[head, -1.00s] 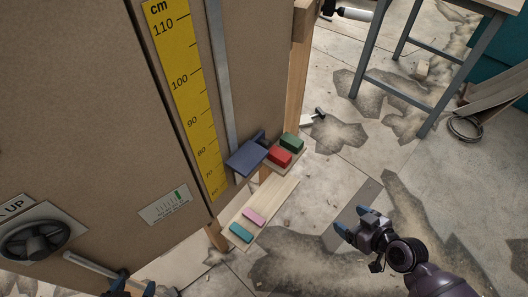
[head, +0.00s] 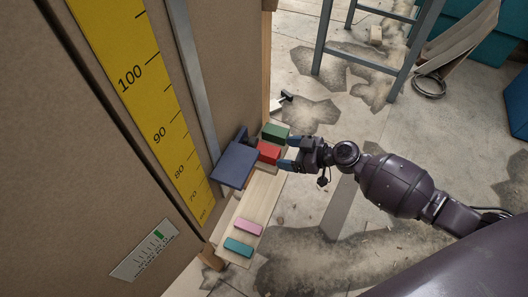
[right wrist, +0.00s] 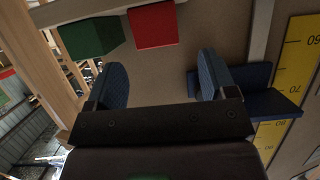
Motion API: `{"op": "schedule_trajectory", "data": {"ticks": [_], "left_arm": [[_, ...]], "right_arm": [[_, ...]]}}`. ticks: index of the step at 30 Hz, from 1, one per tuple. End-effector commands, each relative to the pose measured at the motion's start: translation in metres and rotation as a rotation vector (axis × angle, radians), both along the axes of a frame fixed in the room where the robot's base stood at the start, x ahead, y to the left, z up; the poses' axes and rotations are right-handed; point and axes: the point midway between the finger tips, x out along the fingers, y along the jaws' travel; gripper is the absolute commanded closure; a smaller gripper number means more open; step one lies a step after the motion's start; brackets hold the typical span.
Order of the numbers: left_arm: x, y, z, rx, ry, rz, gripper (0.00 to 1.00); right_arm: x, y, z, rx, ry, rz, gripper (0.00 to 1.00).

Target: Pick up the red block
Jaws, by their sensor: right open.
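The red block (head: 269,152) sits on a small wooden ledge beside the cardboard-brown panel, between a green block (head: 275,132) and a dark blue plate (head: 236,165). My right gripper (head: 291,154) is open and just to the right of the red block, with its blue fingers pointing toward it. In the right wrist view the red block (right wrist: 153,26) shows at the top, ahead of the two spread fingers (right wrist: 160,84), with nothing between them. The green block (right wrist: 92,38) is to its left there. My left gripper is not in view.
A light wooden board (head: 262,197) below the ledge holds a pink block (head: 247,227) and a teal block (head: 238,247). A yellow ruler (head: 147,105) runs down the panel. A grey metal-legged stand (head: 365,55) stands at the back. The floor on the right is open.

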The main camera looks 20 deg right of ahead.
Motion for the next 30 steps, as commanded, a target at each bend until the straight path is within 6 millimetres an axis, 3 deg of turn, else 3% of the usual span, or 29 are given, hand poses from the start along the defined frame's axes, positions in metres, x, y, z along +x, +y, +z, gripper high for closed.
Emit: {"op": "schedule_trajectory", "data": {"ticks": [21,30], "left_arm": [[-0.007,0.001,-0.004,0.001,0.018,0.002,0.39],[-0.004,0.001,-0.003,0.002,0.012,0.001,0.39]], "right_arm": [[0.048,0.047,-0.022,0.001,0.002,0.000,0.22],[0.050,0.049,-0.023,-0.001,0.002,0.000,0.22]]}}
